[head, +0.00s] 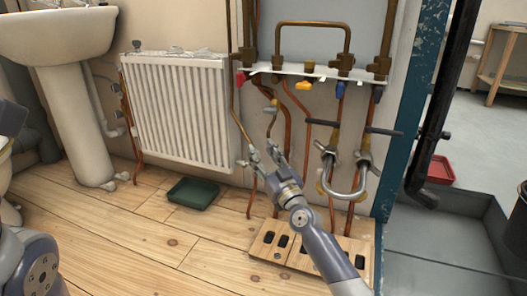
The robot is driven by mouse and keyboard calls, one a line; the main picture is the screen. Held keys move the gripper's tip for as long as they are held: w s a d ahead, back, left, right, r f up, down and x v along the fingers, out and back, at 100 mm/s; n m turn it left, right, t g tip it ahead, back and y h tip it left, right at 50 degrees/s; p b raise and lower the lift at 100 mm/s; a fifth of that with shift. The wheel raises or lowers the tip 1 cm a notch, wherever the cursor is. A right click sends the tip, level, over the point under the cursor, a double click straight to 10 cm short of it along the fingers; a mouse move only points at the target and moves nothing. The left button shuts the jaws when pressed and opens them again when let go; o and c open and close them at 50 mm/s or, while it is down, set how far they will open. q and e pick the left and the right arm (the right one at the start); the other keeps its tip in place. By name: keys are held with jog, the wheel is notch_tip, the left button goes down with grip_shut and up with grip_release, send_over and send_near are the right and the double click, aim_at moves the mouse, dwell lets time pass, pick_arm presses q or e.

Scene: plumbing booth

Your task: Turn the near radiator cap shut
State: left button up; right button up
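The white panel radiator (180,108) hangs on the wall left of the pipework. A small dark fitting (136,45) sits at its top left corner; I cannot tell whether this is the near cap. No cap is clear at the radiator's lower right corner. My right gripper (262,154) reaches up from the bottom, right of that corner, in front of the copper pipes. Its two fingers are spread, and nothing is clearly held between them. Whether it touches a pipe is unclear. My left gripper is not clearly in view.
Copper pipes with coloured valves (303,86) run down the wall beside the radiator. A looped grey pipe (345,190) hangs right of my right gripper. A green tray (193,192) lies on the floor. A wooden board with slots (270,240) lies below the pipes. A washbasin (60,38) stands left.

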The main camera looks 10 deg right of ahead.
jog(key=shift+s+a+r+t+y, duration=0.2)
jog(key=shift+s+r, duration=0.2)
jog(key=shift+r, duration=0.4)
jog(key=shift+s+a+r+t+y, duration=0.1)
jog(key=shift+s+a+r+t, duration=0.2)
jog(key=shift+r, duration=0.5)
jog(key=shift+d, duration=0.1)
